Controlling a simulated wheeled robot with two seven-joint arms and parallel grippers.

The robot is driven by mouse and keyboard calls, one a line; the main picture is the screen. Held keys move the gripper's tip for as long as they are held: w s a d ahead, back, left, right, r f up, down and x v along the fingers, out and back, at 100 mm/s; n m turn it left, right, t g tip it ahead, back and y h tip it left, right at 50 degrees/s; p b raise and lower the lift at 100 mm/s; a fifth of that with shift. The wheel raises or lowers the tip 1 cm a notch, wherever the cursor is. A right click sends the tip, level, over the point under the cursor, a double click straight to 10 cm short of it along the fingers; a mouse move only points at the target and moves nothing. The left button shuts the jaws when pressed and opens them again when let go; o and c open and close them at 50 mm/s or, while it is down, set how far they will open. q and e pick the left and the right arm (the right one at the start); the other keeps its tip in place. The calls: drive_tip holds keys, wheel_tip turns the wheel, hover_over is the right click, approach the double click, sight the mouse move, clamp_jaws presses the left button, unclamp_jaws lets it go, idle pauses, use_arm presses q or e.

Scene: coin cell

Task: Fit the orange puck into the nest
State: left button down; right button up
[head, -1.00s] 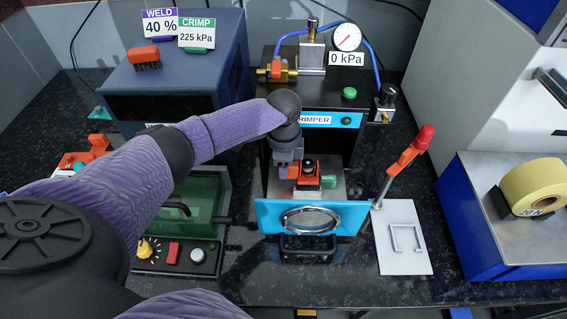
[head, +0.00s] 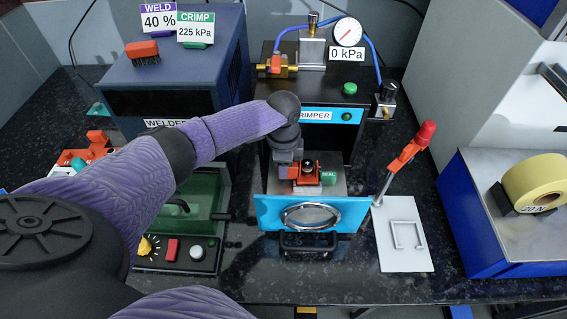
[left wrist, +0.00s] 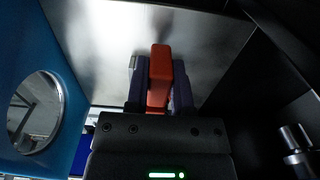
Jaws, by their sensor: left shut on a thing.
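My left gripper (head: 300,171) reaches into the chamber from the left and is shut on the puck. In the left wrist view, an orange-red upright block (left wrist: 159,75) stands between the gripper's fingers (left wrist: 160,97), above a bright metal surface. I cannot make out the nest or whether the puck touches it. My right gripper is not in view.
The crimper's blue door (head: 268,212) with its round window hangs open in front of the chamber. It also shows at the left of the wrist view (left wrist: 70,120). A red-knobbed lever (head: 405,155) and a grey plate (head: 405,255) stand at the right. The gauge reads 0 kPa.

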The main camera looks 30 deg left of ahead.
use_arm(q)
drive_tip(key=shift+f, duration=0.4)
drive_tip(key=shift+c, duration=2)
unclamp_jaws()
wheel_tip(320, 180, up, 9)
drive_tip(key=p, duration=0.3)
drive_tip(key=shift+r, duration=0.5)
